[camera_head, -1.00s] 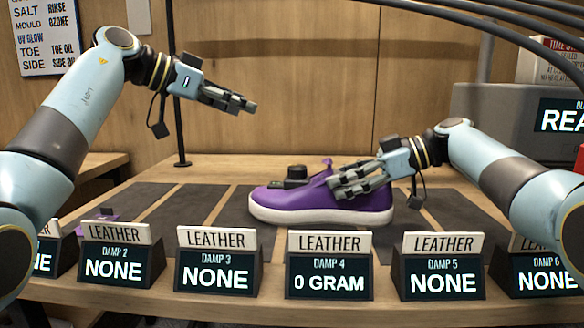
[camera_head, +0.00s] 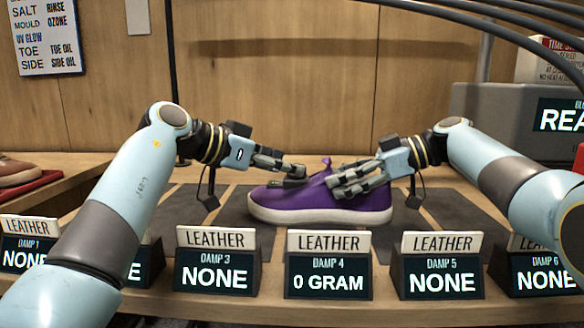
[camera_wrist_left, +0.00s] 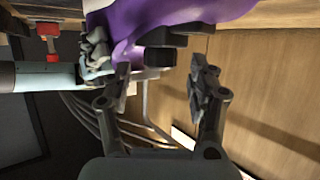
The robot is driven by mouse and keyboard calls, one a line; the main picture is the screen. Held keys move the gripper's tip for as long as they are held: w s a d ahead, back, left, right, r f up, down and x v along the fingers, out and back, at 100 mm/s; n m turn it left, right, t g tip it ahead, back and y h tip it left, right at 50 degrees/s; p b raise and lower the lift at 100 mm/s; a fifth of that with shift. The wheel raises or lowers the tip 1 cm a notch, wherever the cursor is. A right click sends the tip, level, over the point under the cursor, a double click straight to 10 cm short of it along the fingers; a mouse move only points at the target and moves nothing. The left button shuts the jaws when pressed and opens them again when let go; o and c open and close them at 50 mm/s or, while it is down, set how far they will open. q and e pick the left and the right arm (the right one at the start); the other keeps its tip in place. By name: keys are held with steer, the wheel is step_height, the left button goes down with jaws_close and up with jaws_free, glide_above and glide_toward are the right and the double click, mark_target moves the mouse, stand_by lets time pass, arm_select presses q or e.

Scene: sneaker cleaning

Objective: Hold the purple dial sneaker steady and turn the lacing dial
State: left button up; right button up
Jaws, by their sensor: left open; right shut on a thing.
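The purple sneaker (camera_head: 310,203) with a white sole lies on the bench mat, its toe to the left in the head view. My right gripper (camera_head: 340,186) is shut on the sneaker's heel side. My left gripper (camera_head: 300,172) is open, with its fingertips close to the black lacing dial on top of the shoe. The dial (camera_head: 286,183) is partly hidden under the left fingers in the head view. In the left wrist view the dial (camera_wrist_left: 163,46) shows between and beyond the open fingers (camera_wrist_left: 162,85), against the purple sneaker (camera_wrist_left: 180,14). I cannot tell whether the fingers touch it.
A row of signs stands along the bench's front edge; the DAMP 4 display (camera_head: 329,270) reads 0 GRAM. A brown shoe (camera_head: 16,170) lies on a red mat at the far left. A grey machine (camera_head: 510,125) stands at the right.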

arm_select(q)
steer(key=shift+x, duration=1.4)
steer(key=c, duration=1.2)
steer(key=shift+a+f, duration=0.1)
steer(key=shift+m+g, duration=0.3)
steer(key=shift+g, duration=0.1)
steer(key=shift+w+m+g+h, duration=0.1)
steer(key=shift+m+g+h, duration=0.7)
steer(key=shift+m+g, duration=0.35)
steer(key=shift+w+a+m+g+h, duration=0.1)
steer(key=shift+m+g+h, duration=0.4)
steer(key=shift+m+g, duration=1.2)
steer(key=shift+g, duration=0.25)
